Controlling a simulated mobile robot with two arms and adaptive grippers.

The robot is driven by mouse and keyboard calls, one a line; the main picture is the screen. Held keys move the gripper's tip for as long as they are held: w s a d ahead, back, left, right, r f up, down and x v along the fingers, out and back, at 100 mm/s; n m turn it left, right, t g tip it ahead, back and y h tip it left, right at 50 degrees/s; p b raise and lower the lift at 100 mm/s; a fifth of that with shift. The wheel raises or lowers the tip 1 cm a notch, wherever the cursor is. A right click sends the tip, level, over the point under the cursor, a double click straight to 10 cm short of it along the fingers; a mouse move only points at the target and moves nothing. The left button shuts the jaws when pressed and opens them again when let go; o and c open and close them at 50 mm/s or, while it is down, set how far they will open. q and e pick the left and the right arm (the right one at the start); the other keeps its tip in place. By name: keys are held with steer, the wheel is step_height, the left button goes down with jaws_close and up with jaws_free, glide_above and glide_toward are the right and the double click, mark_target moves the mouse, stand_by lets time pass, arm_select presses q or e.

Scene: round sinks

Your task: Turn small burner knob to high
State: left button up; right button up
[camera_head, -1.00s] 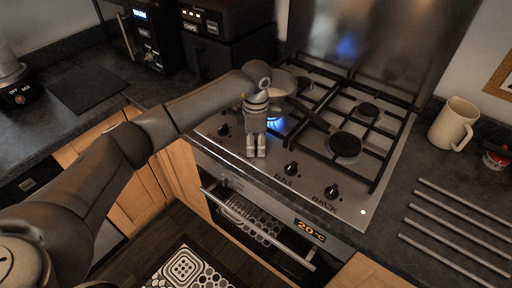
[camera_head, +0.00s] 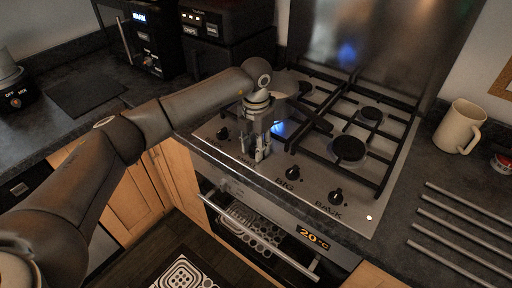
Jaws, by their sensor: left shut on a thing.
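The gas hob (camera_head: 318,207) has a steel front strip with a row of black knobs. My left gripper (camera_head: 256,155) comes down on this strip and is shut on a knob that its fingers mostly hide; I take it to be the small burner knob. Its label is hidden too. To the right are the knob marked BIG (camera_head: 292,173) and the knob marked BACK (camera_head: 335,195). Another knob (camera_head: 222,134) sits at the left. A blue flame (camera_head: 278,127) burns just behind my gripper. My right gripper is not in view.
A pan (camera_head: 312,119) with a dark handle stands on the hob behind my gripper. An oven (camera_head: 250,215) with a bar handle is below.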

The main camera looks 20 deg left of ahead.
mark_target(255, 147)
arm_select(q)
steer(key=shift+n, duration=0.5)
steer(key=o, duration=1)
steer(key=shift+r, duration=0.1)
step_height(255, 147, up, 12)
steer(key=shift+f, duration=0.1)
stand_by(0.4)
